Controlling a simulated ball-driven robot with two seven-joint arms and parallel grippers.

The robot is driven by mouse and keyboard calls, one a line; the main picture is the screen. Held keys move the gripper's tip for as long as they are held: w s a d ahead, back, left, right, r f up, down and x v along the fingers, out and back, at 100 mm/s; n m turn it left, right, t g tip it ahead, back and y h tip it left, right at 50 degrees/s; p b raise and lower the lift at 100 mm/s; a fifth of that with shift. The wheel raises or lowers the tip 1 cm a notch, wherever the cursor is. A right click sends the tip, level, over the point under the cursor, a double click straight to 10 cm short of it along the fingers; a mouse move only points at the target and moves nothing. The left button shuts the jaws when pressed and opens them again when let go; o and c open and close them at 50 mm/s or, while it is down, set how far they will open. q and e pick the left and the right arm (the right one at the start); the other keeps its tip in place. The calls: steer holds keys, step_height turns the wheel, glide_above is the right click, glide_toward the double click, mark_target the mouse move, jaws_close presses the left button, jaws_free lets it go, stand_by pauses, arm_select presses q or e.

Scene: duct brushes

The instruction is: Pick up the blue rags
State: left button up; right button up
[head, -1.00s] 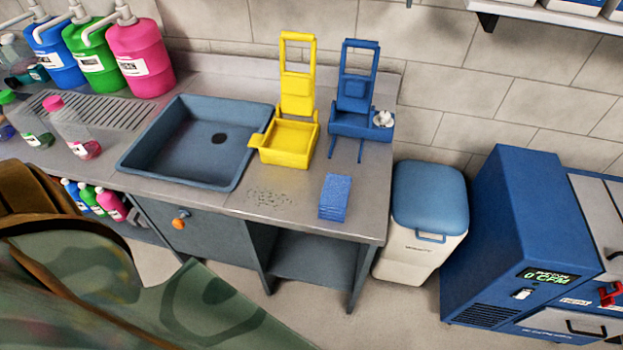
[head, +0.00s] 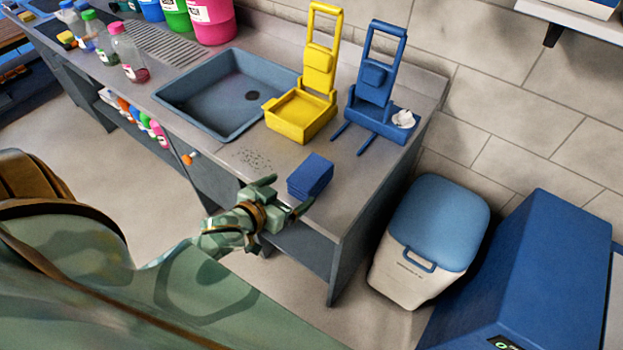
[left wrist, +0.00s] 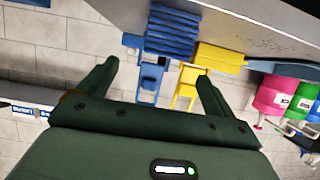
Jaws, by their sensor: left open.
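The blue rags (head: 311,175) lie as a folded stack near the front edge of the grey metal counter. They also show at the top of the left wrist view (left wrist: 171,33), seen as layered blue folds. My left gripper (head: 284,194) is open at the counter's front edge, just left of and in front of the rags. In the left wrist view its two fingers (left wrist: 158,82) are spread, with nothing between them, and the rags lie beyond the fingertips. My right gripper is not in view.
A yellow holder (head: 303,118) and a blue holder (head: 378,118) stand behind the rags. A blue-grey sink (head: 190,105) is set into the counter (head: 350,185). A blue-lidded bin (head: 412,270) stands right of the counter, beside a blue machine (head: 540,275).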

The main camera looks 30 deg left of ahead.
mark_target(305, 176)
arm_select(q)
steer(key=x, duration=0.5)
steer(key=shift+a+f+b, duration=0.1)
steer(key=shift+b, duration=0.25)
steer(key=shift+w+f, duration=0.1)
steer(key=shift+w, duration=0.45)
steer(key=b+x, duration=0.1)
steer(key=x, duration=0.3)
steer(key=shift+w+a, duration=0.2)
steer(key=shift+w, duration=0.05)
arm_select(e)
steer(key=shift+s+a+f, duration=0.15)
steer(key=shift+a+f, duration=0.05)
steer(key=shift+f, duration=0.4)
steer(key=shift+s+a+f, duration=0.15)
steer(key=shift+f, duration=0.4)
arm_select(q)
steer(key=c, duration=1.2)
